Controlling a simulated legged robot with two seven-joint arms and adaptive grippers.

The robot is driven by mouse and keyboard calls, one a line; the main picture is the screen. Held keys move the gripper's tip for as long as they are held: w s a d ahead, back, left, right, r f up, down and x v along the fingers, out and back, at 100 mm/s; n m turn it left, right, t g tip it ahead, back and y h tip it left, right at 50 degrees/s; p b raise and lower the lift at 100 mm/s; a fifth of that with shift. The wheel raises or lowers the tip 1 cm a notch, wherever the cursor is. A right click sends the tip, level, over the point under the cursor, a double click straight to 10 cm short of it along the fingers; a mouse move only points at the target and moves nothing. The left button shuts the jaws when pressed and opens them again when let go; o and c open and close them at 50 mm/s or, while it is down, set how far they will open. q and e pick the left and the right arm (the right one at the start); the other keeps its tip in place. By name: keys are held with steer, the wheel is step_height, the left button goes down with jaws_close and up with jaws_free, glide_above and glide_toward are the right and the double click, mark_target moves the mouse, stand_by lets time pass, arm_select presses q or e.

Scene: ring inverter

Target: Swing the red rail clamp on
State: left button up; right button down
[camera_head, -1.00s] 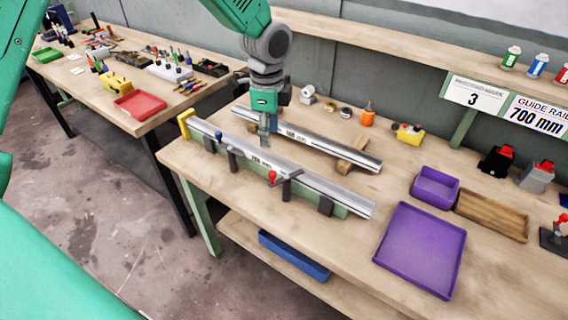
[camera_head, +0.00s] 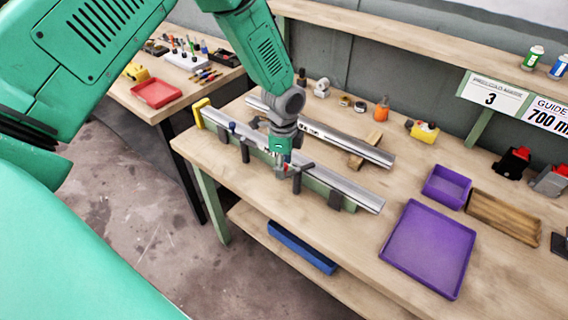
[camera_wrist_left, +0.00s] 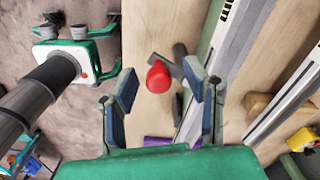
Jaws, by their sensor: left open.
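The red rail clamp shows in the left wrist view as a round red knob (camera_wrist_left: 158,77) on a dark arm (camera_wrist_left: 183,70) beside the front rail (camera_wrist_left: 222,55). In the head view the clamp (camera_head: 297,182) sits at the front edge of the front rail (camera_head: 345,188), partly hidden by my gripper. My left gripper (camera_head: 283,170) points down over it. My right gripper is not in view.
A second rail (camera_head: 335,138) lies behind on a wooden block (camera_head: 365,152). A large purple tray (camera_head: 430,248), a small purple bin (camera_head: 447,187) and a wooden tray (camera_head: 503,217) stand to the right. A yellow end stop (camera_head: 202,108) marks the rail's left end.

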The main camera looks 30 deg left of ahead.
arm_select(q)
steer(key=shift+d, duration=0.15)
jaws_close()
steer(key=shift+s+d+r+n+p, duration=0.1)
steer(key=shift+d+n+p, duration=0.1)
steer(key=shift+n, duration=0.35)
steer(key=shift+s+d+r+n+p, duration=0.1)
steer(key=shift+d+n+p, duration=0.05)
steer(key=shift+n, duration=0.4)
steer(key=n, duration=0.1)
steer(key=d+n, duration=0.1)
steer(key=n, duration=0.1)
steer(key=shift+f, duration=0.1)
jaws_free()
